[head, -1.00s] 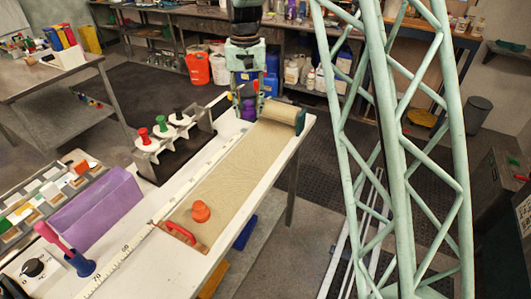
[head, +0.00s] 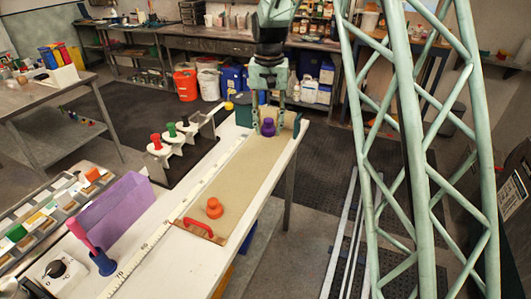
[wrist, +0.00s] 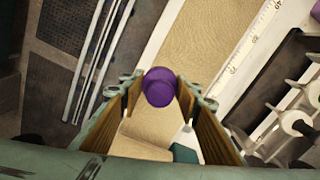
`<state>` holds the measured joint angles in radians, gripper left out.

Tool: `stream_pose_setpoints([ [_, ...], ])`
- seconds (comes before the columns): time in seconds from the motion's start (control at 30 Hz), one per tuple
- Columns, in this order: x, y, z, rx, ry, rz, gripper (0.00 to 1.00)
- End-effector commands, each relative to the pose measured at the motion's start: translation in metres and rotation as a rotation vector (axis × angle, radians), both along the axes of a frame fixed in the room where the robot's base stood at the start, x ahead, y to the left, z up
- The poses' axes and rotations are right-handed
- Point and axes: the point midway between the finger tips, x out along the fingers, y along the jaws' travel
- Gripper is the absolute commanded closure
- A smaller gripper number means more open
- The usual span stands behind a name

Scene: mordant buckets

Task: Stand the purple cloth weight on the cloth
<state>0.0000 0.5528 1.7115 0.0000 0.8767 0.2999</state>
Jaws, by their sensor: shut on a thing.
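The purple cloth weight (head: 268,128) is held upright between the two fingers of my gripper (head: 269,131), over the far part of the beige cloth (head: 234,168). In the wrist view, the purple weight (wrist: 160,85) sits between the wooden-faced fingers of my gripper (wrist: 160,92), with the cloth (wrist: 197,48) beneath. I cannot tell whether its base touches the cloth. The cloth lies flat along the white table, and its roll (wrist: 148,138) is at the far end, mostly hidden behind my gripper in the head view.
An orange weight (head: 214,209) stands on the cloth's near end, by a red handle (head: 198,228). Left of the cloth are a ruler strip (head: 150,240), a rack with red, green and black-topped pieces (head: 176,152), and a purple folded panel (head: 112,212). The cloth's middle is clear.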

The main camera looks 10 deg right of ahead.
Motion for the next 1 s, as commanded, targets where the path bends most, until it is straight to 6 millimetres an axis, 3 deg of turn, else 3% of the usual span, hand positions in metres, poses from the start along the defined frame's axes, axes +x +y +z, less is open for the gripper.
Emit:
stream_pose_setpoints([
  [0.67, 0.000, -0.001, -0.001, 0.000, 0.000, -0.001, 0.87],
  [1.0, 0.002, -0.018, -0.019, 0.000, 0.002, -0.009, 0.87],
])
